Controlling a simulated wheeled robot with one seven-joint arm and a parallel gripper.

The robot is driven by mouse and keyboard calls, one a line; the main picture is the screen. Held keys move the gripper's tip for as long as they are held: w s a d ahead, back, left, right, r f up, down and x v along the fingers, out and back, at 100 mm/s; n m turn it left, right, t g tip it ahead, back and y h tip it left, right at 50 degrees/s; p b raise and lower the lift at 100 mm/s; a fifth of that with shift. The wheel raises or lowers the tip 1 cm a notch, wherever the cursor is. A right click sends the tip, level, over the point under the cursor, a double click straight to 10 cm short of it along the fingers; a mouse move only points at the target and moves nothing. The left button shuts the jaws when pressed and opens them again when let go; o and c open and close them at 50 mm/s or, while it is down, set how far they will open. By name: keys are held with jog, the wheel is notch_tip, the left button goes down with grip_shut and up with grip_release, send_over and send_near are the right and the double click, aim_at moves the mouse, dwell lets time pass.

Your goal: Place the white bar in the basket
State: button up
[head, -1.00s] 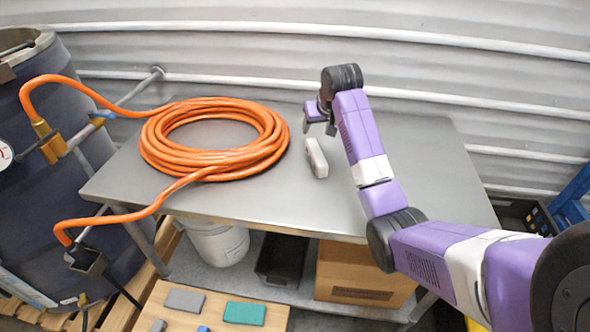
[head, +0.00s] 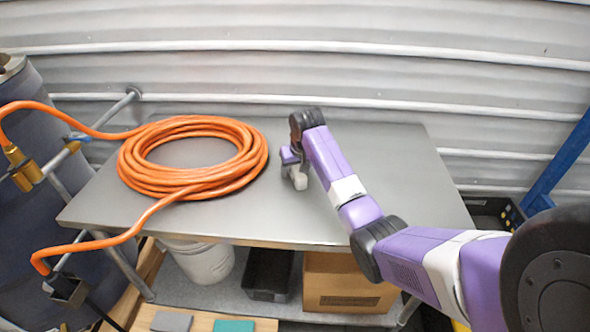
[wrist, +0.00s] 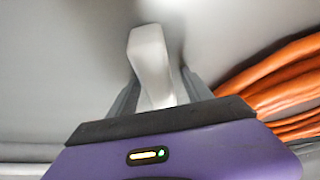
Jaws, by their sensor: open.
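The white bar (wrist: 150,55) lies on the grey metal table (head: 340,215). In the wrist view it stretches between the two fingers of my gripper (wrist: 160,92). The fingers are open, one on each side of the bar, and I cannot tell whether either touches it. In the head view my gripper (head: 293,168) is low over the table, and the bar (head: 299,181) is partly hidden by it. A black basket-like crate (head: 490,212) with yellow marks stands beyond the table's right end, partly cut off by my arm.
A coiled orange hose (head: 190,185) lies on the table left of my gripper and runs over its left edge. The table's right part is bare. A white bucket (head: 205,262), a black bin (head: 268,275) and a cardboard box (head: 340,285) are below. A corrugated wall stands behind.

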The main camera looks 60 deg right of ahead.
grip_shut()
jog(key=shift+r, duration=0.2)
dwell(0.3)
